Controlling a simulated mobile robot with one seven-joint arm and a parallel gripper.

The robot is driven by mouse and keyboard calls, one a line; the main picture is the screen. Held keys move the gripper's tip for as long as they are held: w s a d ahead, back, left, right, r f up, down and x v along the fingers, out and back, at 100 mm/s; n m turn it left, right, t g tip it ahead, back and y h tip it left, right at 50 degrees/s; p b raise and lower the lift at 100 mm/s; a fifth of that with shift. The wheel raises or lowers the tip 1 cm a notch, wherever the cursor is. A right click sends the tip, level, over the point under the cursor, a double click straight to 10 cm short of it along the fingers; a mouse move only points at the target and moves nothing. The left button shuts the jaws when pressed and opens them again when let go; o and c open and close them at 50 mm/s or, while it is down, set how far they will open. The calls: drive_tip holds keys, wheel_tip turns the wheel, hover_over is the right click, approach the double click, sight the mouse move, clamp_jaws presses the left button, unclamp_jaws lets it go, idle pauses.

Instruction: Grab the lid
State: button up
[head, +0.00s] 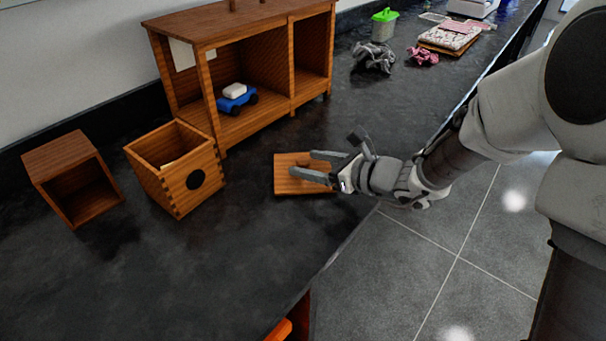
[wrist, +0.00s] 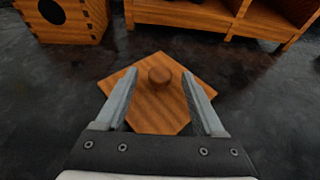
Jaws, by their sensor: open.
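The lid (head: 286,180) is a flat square wooden board lying on the dark countertop. In the wrist view the lid (wrist: 156,110) shows a round wooden knob (wrist: 159,74) on top and is turned like a diamond. My gripper (head: 312,165) is open over the lid's right part in the head view. In the wrist view my gripper (wrist: 159,80) has one finger on each side of the knob, with clear gaps and nothing held. Whether the fingers touch the board cannot be told.
An open wooden box (head: 180,170) with a round dark hole stands left of the lid. Another wooden box (head: 72,178) lies farther left. A wooden shelf (head: 245,65) holding a blue toy car (head: 238,100) stands behind. The front counter is clear.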

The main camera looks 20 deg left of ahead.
drive_tip(key=shift+c, duration=0.2)
clamp_jaws()
drive_tip(key=shift+r, duration=0.1)
